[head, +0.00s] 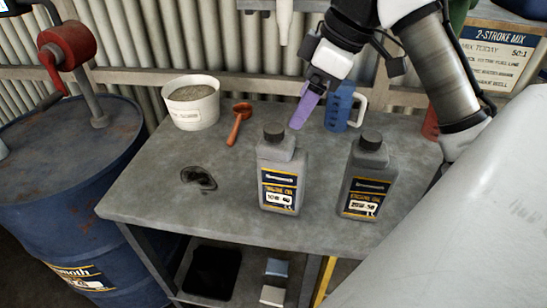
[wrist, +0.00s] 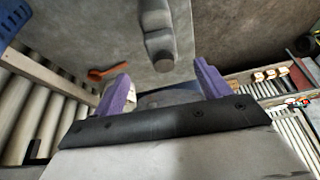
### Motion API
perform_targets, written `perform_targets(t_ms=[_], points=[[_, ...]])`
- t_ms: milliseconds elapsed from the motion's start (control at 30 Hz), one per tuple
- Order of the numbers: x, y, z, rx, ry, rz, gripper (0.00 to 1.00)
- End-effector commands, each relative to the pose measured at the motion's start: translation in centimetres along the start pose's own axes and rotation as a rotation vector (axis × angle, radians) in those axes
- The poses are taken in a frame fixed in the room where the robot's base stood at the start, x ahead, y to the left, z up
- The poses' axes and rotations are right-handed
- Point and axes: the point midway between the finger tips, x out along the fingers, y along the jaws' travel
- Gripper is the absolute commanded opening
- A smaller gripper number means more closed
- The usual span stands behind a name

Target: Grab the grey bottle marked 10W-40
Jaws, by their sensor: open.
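The grey bottle marked 10W-40 (head: 280,172) stands upright on the grey workbench (head: 225,215), with a black cap and a dark label facing me. A similar grey bottle marked 20W-50 (head: 364,175) stands to its right. My gripper (head: 303,108) hangs above and behind the 10W-40 bottle, its purple fingers clear of it in the head view. In the wrist view my gripper (wrist: 162,75) is open and empty. One capped grey bottle (wrist: 156,30) shows there just ahead, roughly centred between the fingers; its label is hidden, but its place near the scoop fits the 10W-40 bottle.
A white tub (head: 191,108), an orange scoop (head: 238,125) and a blue jug (head: 340,108) stand towards the back of the bench. A blue drum (head: 70,195) with a red pump (head: 68,50) is at the left. The bench's front left is clear apart from a dark stain.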

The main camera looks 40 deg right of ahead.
Motion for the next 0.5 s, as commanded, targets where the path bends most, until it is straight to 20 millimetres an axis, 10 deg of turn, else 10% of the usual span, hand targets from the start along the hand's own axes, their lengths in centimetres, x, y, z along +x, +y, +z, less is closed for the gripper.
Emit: perform_targets(t_ms=[500], points=[[7.2, 0.0, -0.1, -0.002, 0.002, 0.001, 0.75]])
